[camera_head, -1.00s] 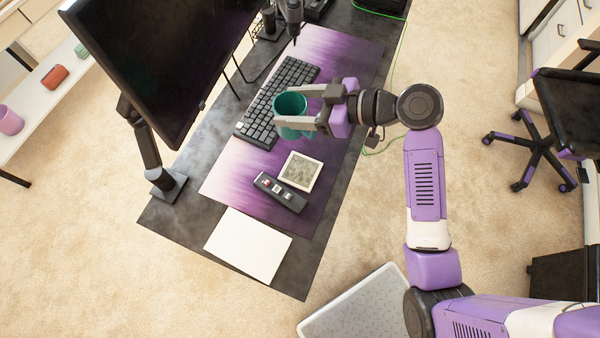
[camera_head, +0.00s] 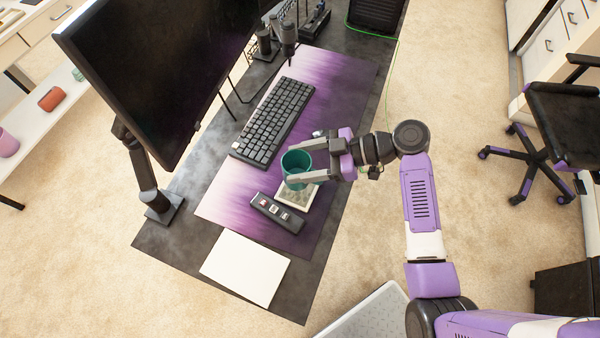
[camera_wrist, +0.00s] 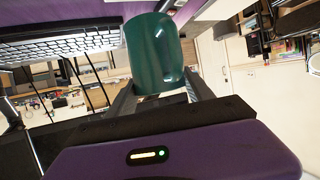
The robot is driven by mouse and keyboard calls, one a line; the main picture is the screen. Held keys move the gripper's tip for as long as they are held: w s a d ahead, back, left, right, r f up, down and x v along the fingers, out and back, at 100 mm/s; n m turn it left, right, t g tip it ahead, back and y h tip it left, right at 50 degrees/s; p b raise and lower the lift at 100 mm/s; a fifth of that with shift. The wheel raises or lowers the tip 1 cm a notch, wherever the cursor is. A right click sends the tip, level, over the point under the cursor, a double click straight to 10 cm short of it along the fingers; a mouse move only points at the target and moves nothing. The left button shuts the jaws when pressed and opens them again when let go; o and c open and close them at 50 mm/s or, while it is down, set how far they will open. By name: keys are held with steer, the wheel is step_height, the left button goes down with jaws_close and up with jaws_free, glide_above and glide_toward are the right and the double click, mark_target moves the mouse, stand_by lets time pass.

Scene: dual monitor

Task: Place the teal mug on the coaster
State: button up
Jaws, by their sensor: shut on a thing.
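The teal mug (camera_head: 296,168) is between the fingers of my gripper (camera_head: 304,172) in the head view, with the fingers shut on it. It also shows in the wrist view (camera_wrist: 155,52), in front of my gripper (camera_wrist: 160,95). The coaster (camera_head: 297,198) is a pale-edged square with a greenish-grey middle on the purple desk mat. In the head view the mug overlaps the coaster's far part, and the mug and my gripper hide that part. Whether the mug touches the coaster cannot be told.
A dark remote-like device (camera_head: 277,213) lies just beside the coaster. A black keyboard (camera_head: 274,122) is beyond the mug, and a large monitor (camera_head: 165,70) stands at the left. A white sheet (camera_head: 245,267) lies at the near end of the desk. An office chair (camera_head: 560,120) stands at the right.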

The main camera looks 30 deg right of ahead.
steer(key=shift+f, duration=3.2)
steer(key=shift+f, duration=0.1)
steer(key=o, duration=1.6)
steer(key=b+v, duration=0.2)
steer(key=v, duration=1)
